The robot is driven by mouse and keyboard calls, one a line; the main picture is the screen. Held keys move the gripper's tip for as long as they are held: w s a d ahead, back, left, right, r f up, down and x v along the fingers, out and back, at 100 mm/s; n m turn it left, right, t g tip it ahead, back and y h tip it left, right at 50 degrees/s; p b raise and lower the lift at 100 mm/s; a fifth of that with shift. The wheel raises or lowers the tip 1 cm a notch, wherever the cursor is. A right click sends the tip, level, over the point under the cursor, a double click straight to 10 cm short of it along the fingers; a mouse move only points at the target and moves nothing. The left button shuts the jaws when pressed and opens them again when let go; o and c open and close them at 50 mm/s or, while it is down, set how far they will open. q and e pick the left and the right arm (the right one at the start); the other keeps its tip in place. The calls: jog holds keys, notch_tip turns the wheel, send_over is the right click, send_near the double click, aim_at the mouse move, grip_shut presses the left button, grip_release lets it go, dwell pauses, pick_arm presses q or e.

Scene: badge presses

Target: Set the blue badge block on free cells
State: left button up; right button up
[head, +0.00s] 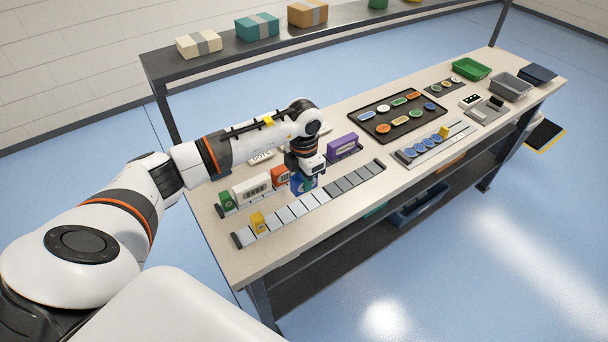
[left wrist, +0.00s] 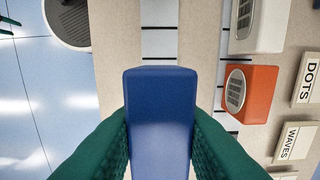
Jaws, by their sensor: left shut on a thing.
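My left gripper (head: 303,178) is shut on the blue badge block (head: 296,188), which fills the middle of the left wrist view (left wrist: 160,105) between the green finger pads. The strip has pale cells on the left and darker grey cells on the right. A yellow block (head: 258,221) stands near its left end; the other visible cells look bare.
Behind the strip stand green (head: 226,201), white (head: 252,188), orange (head: 279,175) and purple (head: 343,147) blocks. Cards reading DOTS (left wrist: 307,78) and WAVES (left wrist: 296,141) lie nearby. Farther right are a dark tray of badges (head: 392,133) and a rack of blue discs (head: 428,150).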

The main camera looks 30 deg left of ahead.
pick_arm(q)
jog(key=shift+f+b, duration=2.3)
jog(key=shift+f, duration=0.95)
jog(key=shift+f, duration=0.25)
jog(key=o, duration=1.1)
jog(key=shift+c, duration=0.2)
jog(key=shift+r, duration=0.1)
jog(key=shift+r+p, duration=0.5)
jog(key=shift+r, duration=0.5)
jog(key=shift+r+p, duration=2.8)
jog(key=shift+r, duration=1.6)
